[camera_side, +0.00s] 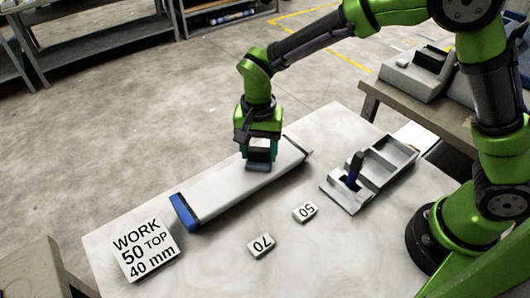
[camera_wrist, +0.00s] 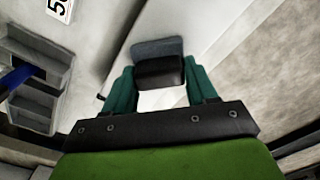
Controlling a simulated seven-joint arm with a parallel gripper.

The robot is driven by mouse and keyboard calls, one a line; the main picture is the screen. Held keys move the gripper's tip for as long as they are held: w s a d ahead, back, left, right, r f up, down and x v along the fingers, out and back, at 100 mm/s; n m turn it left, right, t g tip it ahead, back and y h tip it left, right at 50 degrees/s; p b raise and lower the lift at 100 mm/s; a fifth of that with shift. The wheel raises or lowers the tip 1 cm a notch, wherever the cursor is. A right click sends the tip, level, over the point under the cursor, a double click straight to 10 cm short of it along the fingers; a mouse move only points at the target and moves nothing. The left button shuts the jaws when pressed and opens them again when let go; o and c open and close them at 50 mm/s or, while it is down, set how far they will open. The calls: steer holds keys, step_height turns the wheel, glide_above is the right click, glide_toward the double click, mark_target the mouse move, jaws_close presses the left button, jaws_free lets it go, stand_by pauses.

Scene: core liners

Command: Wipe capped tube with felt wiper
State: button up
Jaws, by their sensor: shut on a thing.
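The capped tube (camera_side: 225,190) lies across the table as a long pale bar, with a blue cap at its near left end and a dark end at the far right. My gripper (camera_side: 260,150) is over its far half, shut on the felt wiper (camera_side: 258,165), a dark block with a grey-blue pad. The pad appears to rest on the tube's top. In the wrist view the wiper (camera_wrist: 159,70) sits between my teal fingers. The tube (camera_wrist: 190,25) runs beneath it there. The exact contact under the pad is hidden.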

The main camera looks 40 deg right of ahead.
steer(key=shift+a, duration=3.1)
step_height(320, 180, up, 8)
steer(key=shift+r, duration=0.1)
